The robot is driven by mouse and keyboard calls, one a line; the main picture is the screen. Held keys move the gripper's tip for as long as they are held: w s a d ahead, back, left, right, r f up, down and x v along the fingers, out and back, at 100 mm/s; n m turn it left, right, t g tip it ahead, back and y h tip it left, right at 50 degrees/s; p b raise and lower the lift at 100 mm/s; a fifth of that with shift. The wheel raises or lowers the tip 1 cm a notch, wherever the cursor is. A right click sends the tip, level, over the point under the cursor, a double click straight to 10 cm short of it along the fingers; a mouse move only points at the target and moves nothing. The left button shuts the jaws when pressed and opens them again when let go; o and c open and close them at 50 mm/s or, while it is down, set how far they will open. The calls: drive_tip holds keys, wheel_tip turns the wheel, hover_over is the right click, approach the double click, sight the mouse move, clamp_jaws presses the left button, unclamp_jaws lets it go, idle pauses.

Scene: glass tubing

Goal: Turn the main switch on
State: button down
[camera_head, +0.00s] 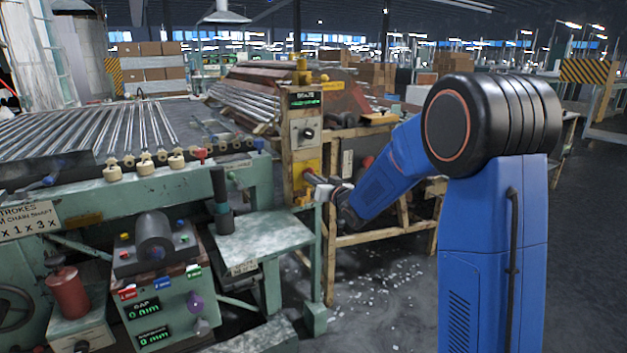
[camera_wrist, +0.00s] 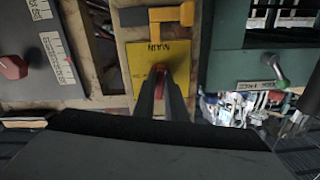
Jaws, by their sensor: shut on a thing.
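The main switch is a red knob (camera_wrist: 159,68) on a yellow plate (camera_wrist: 139,68) lettered MAIN, upside down in the wrist view. In the head view the yellow plate (camera_head: 309,160) is on the front of a worn upright post. My gripper (camera_wrist: 161,84) is shut on the red knob, its two dark fingers pointing straight at the plate. In the head view my gripper (camera_head: 318,185) is at the plate's lower part. The fingers hide much of the knob, so its exact angle is hard to tell.
A grey dial panel (camera_head: 305,132) and a green-lit display (camera_head: 305,99) are above the plate. A green bench (camera_head: 262,236) stands to the left in the head view. In the wrist view, a red knob on a scaled panel (camera_wrist: 14,67) is left and a green lever (camera_wrist: 278,72) right.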

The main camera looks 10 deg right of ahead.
drive_tip(key=shift+m, duration=7.7)
drive_tip(key=shift+f, duration=0.1)
drive_tip(key=c, duration=1.8)
unclamp_jaws()
drive_tip(key=shift+d, duration=0.1)
drive_tip(key=shift+s, duration=0.1)
